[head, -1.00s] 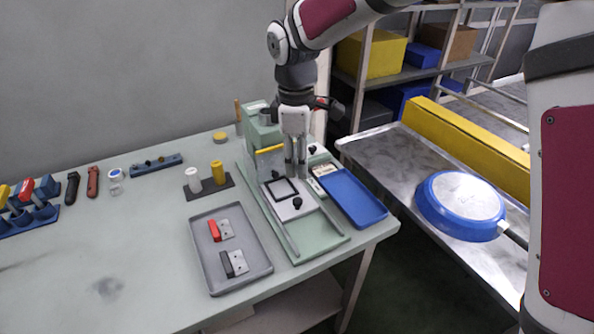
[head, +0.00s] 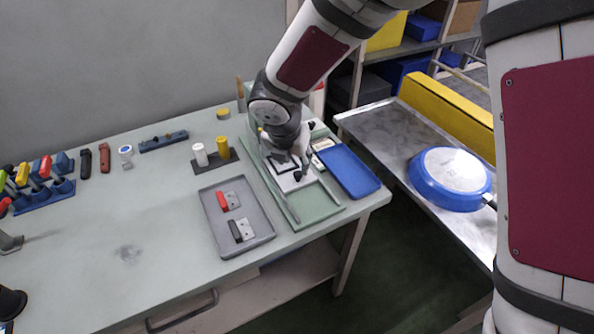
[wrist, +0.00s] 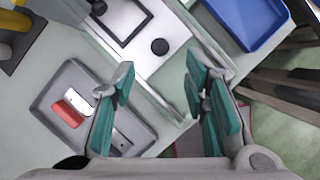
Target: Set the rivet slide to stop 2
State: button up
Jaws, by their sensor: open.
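The rivet slide is a light metal plate (head: 287,184) with a black square frame and black knobs, on the pale green rail base (head: 318,207). In the wrist view the slide (wrist: 176,22) is at the top middle, with one round black knob (wrist: 159,46) ahead of the fingers. My gripper (wrist: 160,75) is open and empty, its teal-padded fingers apart, with the knob beyond the tips and between their lines. In the head view my wrist hangs over the slide and hides its back part and the press behind it. I cannot read stop marks.
A grey tray (head: 212,203) with red and black handled pieces lies left of the base. A blue tray (head: 350,172) lies right. White and yellow cylinders (head: 222,147) stand behind the grey tray.

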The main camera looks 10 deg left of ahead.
aim_at(297, 174)
jog(key=x, duration=0.7)
jog(key=shift+f, duration=0.2)
grip_shut()
